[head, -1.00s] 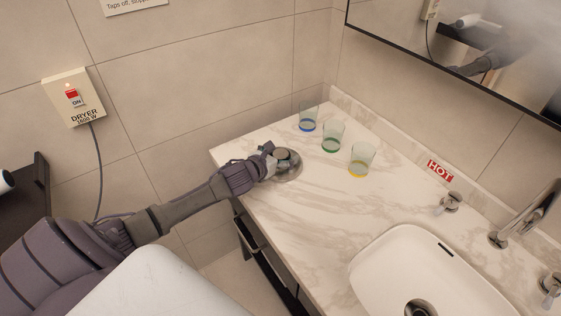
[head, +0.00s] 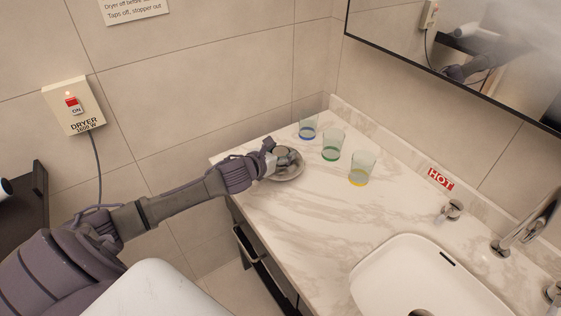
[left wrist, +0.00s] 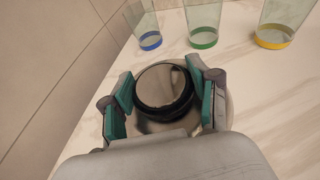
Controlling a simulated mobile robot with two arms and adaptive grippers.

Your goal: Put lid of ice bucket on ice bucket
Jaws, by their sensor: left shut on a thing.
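The lid (head: 291,176) is a round, shiny metal disc with a dark-rimmed round knob (left wrist: 163,87). It is near the counter's far left corner. My left gripper (head: 283,157) is shut on the lid by its knob, with teal finger pads on both sides in the left wrist view (left wrist: 163,90). The fingers and palm hide part of the lid. I cannot tell whether the lid touches the counter or is slightly above it. The ice bucket is not seen in either view. My right gripper is not in view.
Three glasses with blue (head: 308,128), green (head: 331,145) and yellow (head: 361,169) bases stand behind and right of the lid. A white sink (head: 375,262) and taps (head: 450,210) are further right. The marble counter (head: 310,215) is clear between lid and sink.

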